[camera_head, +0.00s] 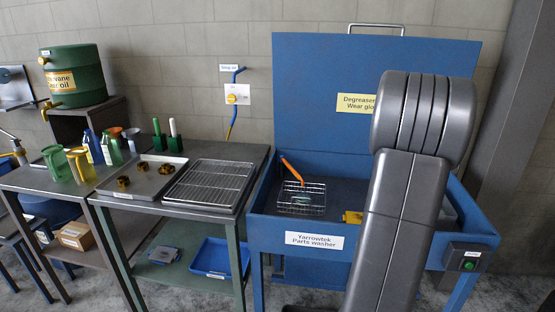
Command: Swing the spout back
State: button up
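A slim orange spout-like piece (292,169) slants over a wire basket (302,199) inside the blue parts washer (280,231). Its upper end is toward the left back and its lower end is above or at the basket; I cannot tell whether they touch. A small yellow part (352,217) shows at the washer's front rim, partly hidden by my arm. My grey arm stands large in the right foreground and covers the middle right of the washer. My gripper is out of the picture.
The washer's blue lid (320,90) stands open against the wall. A control box (467,257) with a green button is at its right front. To the left, a bench holds a wire rack (210,184) and a tray (140,186) with brown parts. A green oil drum (75,76) stands far left.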

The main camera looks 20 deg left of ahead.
aim_at(291, 170)
jog(key=i+j+u, duration=0.1)
jog(key=i+u, duration=0.65)
jog(key=i+l+u, duration=0.1)
jog(key=i+u, duration=0.3)
jog(key=k, duration=0.1)
